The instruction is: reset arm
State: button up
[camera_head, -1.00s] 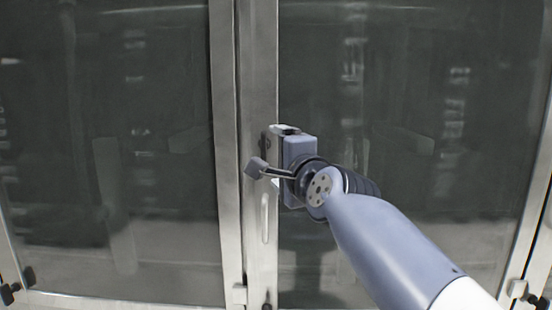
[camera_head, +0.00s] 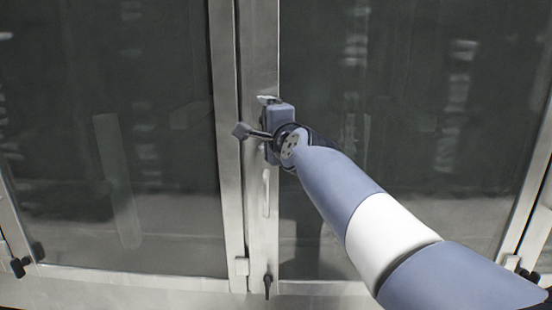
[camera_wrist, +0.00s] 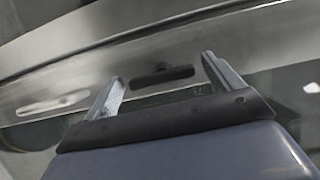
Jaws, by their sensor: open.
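My gripper (camera_head: 268,99) is up by the metal upright (camera_head: 262,60) between two glass doors, in the upper middle of the head view. My arm reaches to it from the lower right. In the wrist view my gripper (camera_wrist: 162,67) has its two fingers spread wide with nothing held between them. A dark handle (camera_wrist: 165,74) on the metal frame shows beyond the gap between the fingers. I cannot tell how far it is from the fingertips. In the head view my gripper hides this handle.
The left glass door (camera_head: 110,130) and right glass door (camera_head: 400,110) fill the view. A pale recessed slot shows in the wrist view (camera_wrist: 52,103). A small dark latch (camera_head: 267,284) is at the upright's foot. Dark latches sit at lower left (camera_head: 18,266) and lower right (camera_head: 528,274).

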jog(key=shift+x, duration=1.1)
jog(key=shift+s, duration=0.1)
